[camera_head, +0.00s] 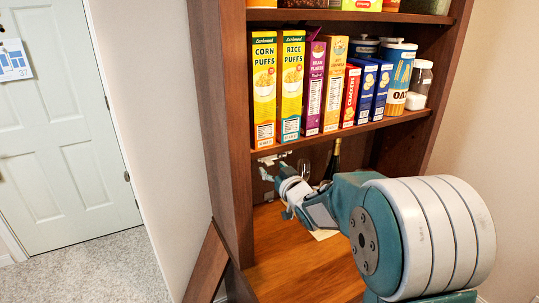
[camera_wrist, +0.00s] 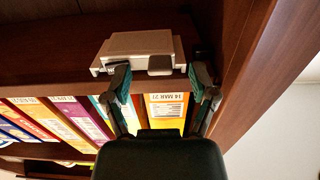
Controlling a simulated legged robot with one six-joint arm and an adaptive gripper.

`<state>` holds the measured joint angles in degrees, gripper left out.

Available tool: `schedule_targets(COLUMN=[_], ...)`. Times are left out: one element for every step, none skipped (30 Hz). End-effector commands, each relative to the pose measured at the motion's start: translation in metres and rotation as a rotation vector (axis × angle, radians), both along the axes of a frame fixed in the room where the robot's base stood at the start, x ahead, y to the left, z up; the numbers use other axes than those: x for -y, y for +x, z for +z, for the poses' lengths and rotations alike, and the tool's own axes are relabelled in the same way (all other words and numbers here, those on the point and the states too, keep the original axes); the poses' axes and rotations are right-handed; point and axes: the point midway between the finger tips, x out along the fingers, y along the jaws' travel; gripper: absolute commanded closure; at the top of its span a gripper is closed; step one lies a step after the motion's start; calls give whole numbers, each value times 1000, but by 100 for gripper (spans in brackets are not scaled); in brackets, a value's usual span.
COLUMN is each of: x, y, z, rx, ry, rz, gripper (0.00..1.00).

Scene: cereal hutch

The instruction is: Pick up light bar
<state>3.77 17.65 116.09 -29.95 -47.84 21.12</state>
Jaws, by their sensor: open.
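A pale grey-white light bar (camera_wrist: 138,43) shows at the top middle of the wrist view, against dark wood of the hutch. It has a small grey tab at its lower right edge. My gripper (camera_wrist: 153,76) is open, its two teal fingers spread on either side below the bar. The left fingertip overlaps the bar's lower edge in the picture; I cannot tell whether it touches. In the head view my gripper (camera_head: 268,168) reaches under the cereal shelf, and a small pale part of the bar (camera_head: 272,158) seems to show just beneath the shelf edge.
Cereal boxes (camera_head: 292,88), a blue-lidded oats canister (camera_head: 399,78) and a jar (camera_head: 419,85) stand on the shelf above my gripper. The hutch's side panel (camera_head: 222,110) is close on the left.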

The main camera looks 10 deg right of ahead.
Motion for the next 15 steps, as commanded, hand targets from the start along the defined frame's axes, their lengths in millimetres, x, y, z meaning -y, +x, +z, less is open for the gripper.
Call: schedule_targets(x=[-3,-4,-5,-6,-7,-7,-7,-7,-7,-7,-7,-7,-7,-7,-7], y=[8,11,15,17,19,20,21,21,21,21,21,21,21,21,21], z=[-1,0,0,0,0,0,0,0,1,1,1,0,0,1,1], rx=[0,0,1,0,-1,0,0,0,0,1,1,1,1,1,1], ry=[0,0,0,0,0,0,0,0,0,0,0,0,0,0,0], rz=[1,1,1,1,1,0,0,0,0,0,0,0,0,0,1], gripper=[26,26,26,26,26,26,26,26,26,26,26,26,32,45,63])
